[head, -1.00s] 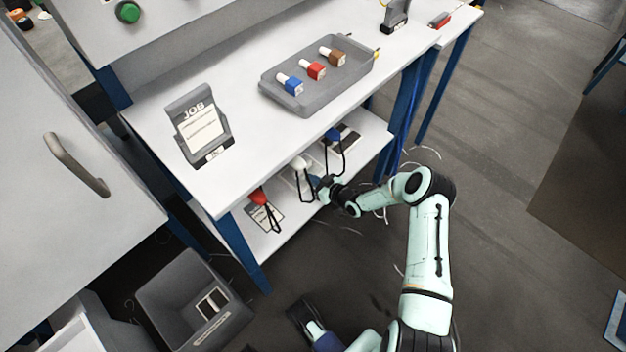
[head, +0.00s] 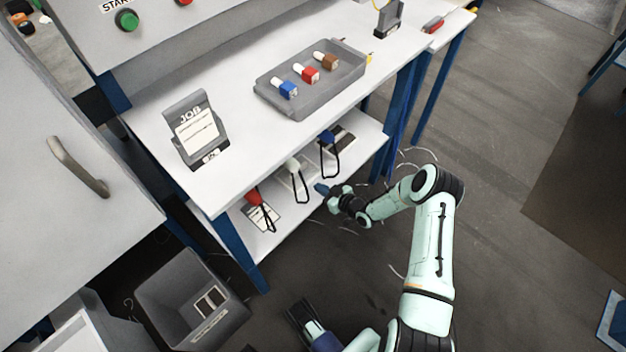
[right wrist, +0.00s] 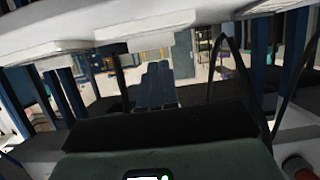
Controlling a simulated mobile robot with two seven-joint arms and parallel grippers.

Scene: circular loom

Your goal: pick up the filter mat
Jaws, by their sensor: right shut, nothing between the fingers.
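I cannot single out the filter mat with certainty. On the lower shelf (head: 297,215) lie several flat pieces: a grey-and-white one under a red-topped item (head: 254,196), a pale one under a white-topped item (head: 292,166), and a dark one (head: 343,138) by a blue-topped item (head: 326,138). My right gripper (head: 320,188) is at the shelf's front edge, near the black loops, with its fingers closed and empty. In the right wrist view its dark blue fingers (right wrist: 156,68) are together.
A grey tray (head: 262,87) with several coloured plugs and a JOB stand (head: 210,150) are on the tabletop above. A grey bin (head: 232,325) stands on the floor at lower left. Blue table legs (head: 240,255) flank the shelf. The floor to the right is open.

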